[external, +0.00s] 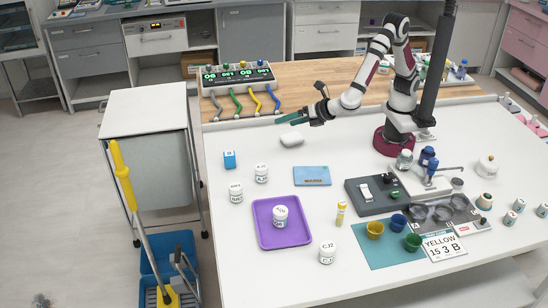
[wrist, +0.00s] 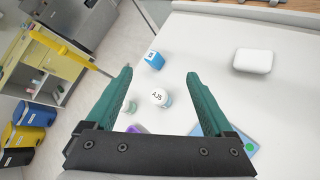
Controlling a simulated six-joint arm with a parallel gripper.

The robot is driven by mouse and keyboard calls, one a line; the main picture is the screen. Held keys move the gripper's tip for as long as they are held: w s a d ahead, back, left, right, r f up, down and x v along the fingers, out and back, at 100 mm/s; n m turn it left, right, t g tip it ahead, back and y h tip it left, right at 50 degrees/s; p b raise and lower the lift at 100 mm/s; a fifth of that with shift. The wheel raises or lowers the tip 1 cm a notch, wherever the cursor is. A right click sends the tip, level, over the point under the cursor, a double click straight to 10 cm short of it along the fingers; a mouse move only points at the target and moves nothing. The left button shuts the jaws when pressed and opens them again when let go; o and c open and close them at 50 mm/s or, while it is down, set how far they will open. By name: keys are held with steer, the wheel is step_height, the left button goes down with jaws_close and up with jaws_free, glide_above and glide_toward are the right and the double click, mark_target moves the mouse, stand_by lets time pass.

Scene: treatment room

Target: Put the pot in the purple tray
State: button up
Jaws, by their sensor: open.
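The purple tray (external: 262,234) lies on the white table, with a white lidded pot (external: 280,216) standing upright in it. Other white pots stand outside it: one (external: 261,173) behind the tray, one (external: 236,193) to its left, and one (external: 327,253) to its front right, labelled CJ2. My gripper (external: 288,119) is open and empty above the back of the table. In the wrist view, a pot labelled AJS (wrist: 159,98) shows between my open teal fingers (wrist: 158,75), well below them. A sliver of the tray (wrist: 137,129) shows there; my gripper hides the rest.
A blue box (external: 229,159) stands near the left edge, and a white rounded object (external: 291,139) lies below my gripper. A blue flat case (external: 312,176) lies right of the pots. A grey tray of instruments (external: 380,191) and coloured cups (external: 375,229) fill the right side.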

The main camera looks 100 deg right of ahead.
steer(key=s+d+r+m+g+y, duration=0.1)
steer(key=s+d+m+g, duration=0.4)
steer(key=s+m, duration=0.4)
steer(key=s+d+r+m+g+y, duration=0.1)
steer(key=s+d+m+g, duration=0.2)
steer(key=s+d+m, duration=0.65)
steer(key=s+a+m+g+y, duration=0.1)
steer(key=s+a+m+y, duration=0.6)
steer(key=s, duration=0.7)
steer(key=shift+s+a+f+m, duration=0.25)
steer(key=shift+a+m, duration=0.5)
steer(key=shift+a, duration=0.4)
